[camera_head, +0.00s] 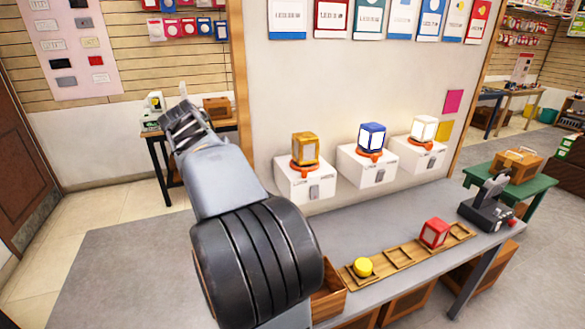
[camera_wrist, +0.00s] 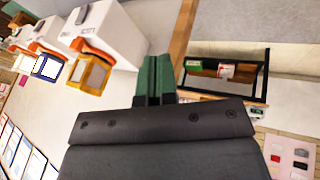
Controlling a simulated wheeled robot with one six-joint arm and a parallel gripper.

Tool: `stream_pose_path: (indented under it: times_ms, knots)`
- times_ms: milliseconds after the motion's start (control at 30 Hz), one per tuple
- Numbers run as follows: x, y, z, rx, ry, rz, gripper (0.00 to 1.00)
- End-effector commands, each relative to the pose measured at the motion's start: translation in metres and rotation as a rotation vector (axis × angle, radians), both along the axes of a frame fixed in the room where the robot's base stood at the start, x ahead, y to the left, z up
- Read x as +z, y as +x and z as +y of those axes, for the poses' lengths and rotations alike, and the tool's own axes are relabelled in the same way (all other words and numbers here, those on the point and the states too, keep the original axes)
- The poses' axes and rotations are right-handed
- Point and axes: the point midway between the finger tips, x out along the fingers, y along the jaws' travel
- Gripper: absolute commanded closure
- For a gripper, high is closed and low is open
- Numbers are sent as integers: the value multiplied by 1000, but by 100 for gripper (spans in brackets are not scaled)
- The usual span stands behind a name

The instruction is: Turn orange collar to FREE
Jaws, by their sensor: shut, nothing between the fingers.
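Three white boxes stand in a row at the back of the grey counter. Each carries a lantern-like cube on an orange collar: yellow cube (camera_head: 305,149) with its collar (camera_head: 304,166), blue cube (camera_head: 371,138) with its collar (camera_head: 371,154), white cube (camera_head: 424,128) with its collar (camera_head: 424,144). The box lettering is too small to read. My gripper (camera_head: 183,92) is raised left of the boxes, apart from them. In the wrist view my gripper (camera_wrist: 153,78) is shut and empty; the yellow cube (camera_wrist: 89,74) and blue cube (camera_wrist: 47,67) appear sideways at upper left.
A wooden tray (camera_head: 398,257) on the counter holds a red cube (camera_head: 434,233) and a yellow round piece (camera_head: 363,267). A black device (camera_head: 487,209) stands at the counter's right end. A small table (camera_head: 158,138) is behind my arm. Open floor lies at left.

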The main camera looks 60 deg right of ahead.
Motion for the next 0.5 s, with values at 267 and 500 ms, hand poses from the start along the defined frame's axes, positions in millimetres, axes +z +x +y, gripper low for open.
stream_pose_path:
  times_ms: [267, 500]
  knots:
    - [32, -18, -82, -296, -115, 20, 100]
    - [32, -28, -106, -372, -146, 27, 100]
